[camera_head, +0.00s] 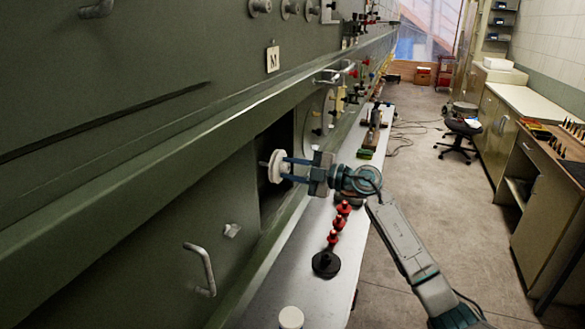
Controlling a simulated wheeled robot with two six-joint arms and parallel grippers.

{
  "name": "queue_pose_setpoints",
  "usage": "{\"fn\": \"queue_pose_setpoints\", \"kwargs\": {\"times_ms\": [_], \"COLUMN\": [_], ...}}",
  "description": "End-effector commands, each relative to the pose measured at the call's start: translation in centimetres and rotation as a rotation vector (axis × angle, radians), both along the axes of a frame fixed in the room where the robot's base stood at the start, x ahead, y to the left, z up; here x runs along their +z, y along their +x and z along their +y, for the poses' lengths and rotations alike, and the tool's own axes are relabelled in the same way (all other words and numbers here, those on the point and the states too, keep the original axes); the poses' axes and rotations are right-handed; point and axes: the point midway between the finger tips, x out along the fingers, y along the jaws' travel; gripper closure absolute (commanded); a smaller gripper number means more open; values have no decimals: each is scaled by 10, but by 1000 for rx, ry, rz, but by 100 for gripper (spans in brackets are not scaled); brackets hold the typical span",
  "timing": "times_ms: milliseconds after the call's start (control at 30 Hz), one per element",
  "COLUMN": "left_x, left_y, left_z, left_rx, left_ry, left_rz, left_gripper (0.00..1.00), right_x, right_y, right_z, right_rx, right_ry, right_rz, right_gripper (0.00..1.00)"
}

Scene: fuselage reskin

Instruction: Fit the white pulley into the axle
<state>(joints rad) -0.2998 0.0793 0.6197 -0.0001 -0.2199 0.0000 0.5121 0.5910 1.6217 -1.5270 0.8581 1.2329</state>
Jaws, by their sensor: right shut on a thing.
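The white pulley (276,167) is a round disc standing on edge in front of a dark opening in the green wall. My right gripper (284,167) is shut on it, with its two blue fingers reaching in from the right. A thin pin (263,164), perhaps the axle, shows just left of the pulley. I cannot tell whether the pulley is around the pin or only in front of it. My left gripper is not in view.
The green wall (110,140) fills the left, with a metal handle (206,270) below the opening. A pale bench (290,260) runs along it, holding a red stack on a black base (326,264) and a white cylinder (291,317). The floor at right is mostly clear.

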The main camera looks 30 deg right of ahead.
Motion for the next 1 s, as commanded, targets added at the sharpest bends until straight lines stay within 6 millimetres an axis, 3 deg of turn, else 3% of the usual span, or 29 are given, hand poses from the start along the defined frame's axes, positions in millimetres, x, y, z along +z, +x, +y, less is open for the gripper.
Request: {"fn": "queue_pose_setpoints", "kwargs": {"times_ms": [1000], "left_x": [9], "left_y": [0], "left_z": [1], "left_rx": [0], "left_ry": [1], "left_rz": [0], "left_gripper": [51], "right_x": [-1], "right_y": [0], "right_z": [0], "right_rx": [-1], "right_ry": [0], "right_rz": [0], "right_gripper": [96]}}
